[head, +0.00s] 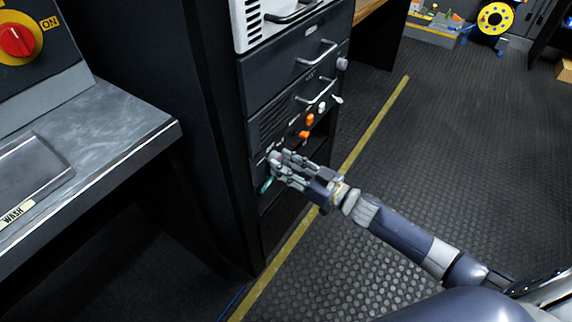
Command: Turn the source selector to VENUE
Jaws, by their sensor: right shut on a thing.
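My right gripper (274,161) reaches in from the right to the low front of the black equipment rack (255,215). Its fingers are shut on a small knob at the rack's front, which fits the source selector. The fingers hide most of this knob, so its pointer and the VENUE mark cannot be read. Two orange knobs (304,134) sit just above and right of the gripper, apart from it. My left gripper is not in view.
Drawer-like units with metal handles (317,53) are above in the rack. A grey counter (95,140) with a red rotary switch (17,40) stands at left. The ribbed floor (450,150) at right is open, with a yellow line along the rack.

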